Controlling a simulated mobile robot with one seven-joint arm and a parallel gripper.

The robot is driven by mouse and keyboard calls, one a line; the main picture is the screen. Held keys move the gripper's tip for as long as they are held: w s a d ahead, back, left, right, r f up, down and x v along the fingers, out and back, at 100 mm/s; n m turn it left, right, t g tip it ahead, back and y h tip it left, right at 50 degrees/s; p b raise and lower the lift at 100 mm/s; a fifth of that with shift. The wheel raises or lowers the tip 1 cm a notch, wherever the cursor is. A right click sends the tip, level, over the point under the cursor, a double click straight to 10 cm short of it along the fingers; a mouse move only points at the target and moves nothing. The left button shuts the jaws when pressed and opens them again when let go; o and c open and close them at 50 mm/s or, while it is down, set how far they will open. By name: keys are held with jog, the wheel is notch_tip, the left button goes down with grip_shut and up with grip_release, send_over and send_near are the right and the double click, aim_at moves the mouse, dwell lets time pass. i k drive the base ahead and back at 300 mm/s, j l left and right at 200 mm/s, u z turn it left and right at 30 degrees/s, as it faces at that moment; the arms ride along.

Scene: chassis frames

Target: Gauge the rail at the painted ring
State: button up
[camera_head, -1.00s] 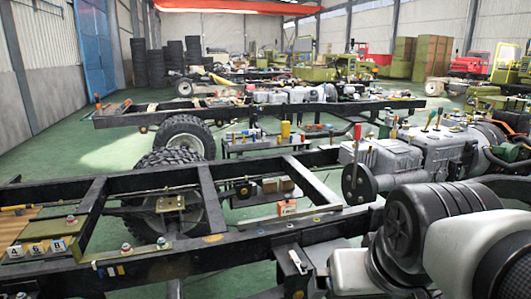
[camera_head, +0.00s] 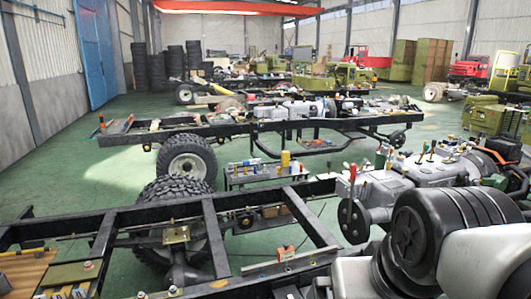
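The near black chassis rail (camera_head: 245,282) runs across the lower part of the head view, rising to the right. A small orange mark (camera_head: 219,284) shows on it near the bottom edge; it may be the painted ring, but it is too small to be sure. An orange block (camera_head: 285,253) sits by a light strip along the rail. White and black rounded links, which look like my arm, fill the lower right and hide the rail's right end. My gripper is not in view, so its hold cannot be seen.
Cross members (camera_head: 215,235) join the near rail to a far rail. A large tyre (camera_head: 175,198) stands behind it. A grey engine (camera_head: 430,170) is at right. A small bench (camera_head: 265,172) with bottles stands beyond. Green floor (camera_head: 60,180) is open at left.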

aim_at(287, 253)
jog(key=i+l+u, duration=0.3)
jog(key=i+l, duration=0.15)
jog(key=i+l+u, duration=0.3)
jog(key=i+l, duration=0.15)
jog(key=l, duration=0.1)
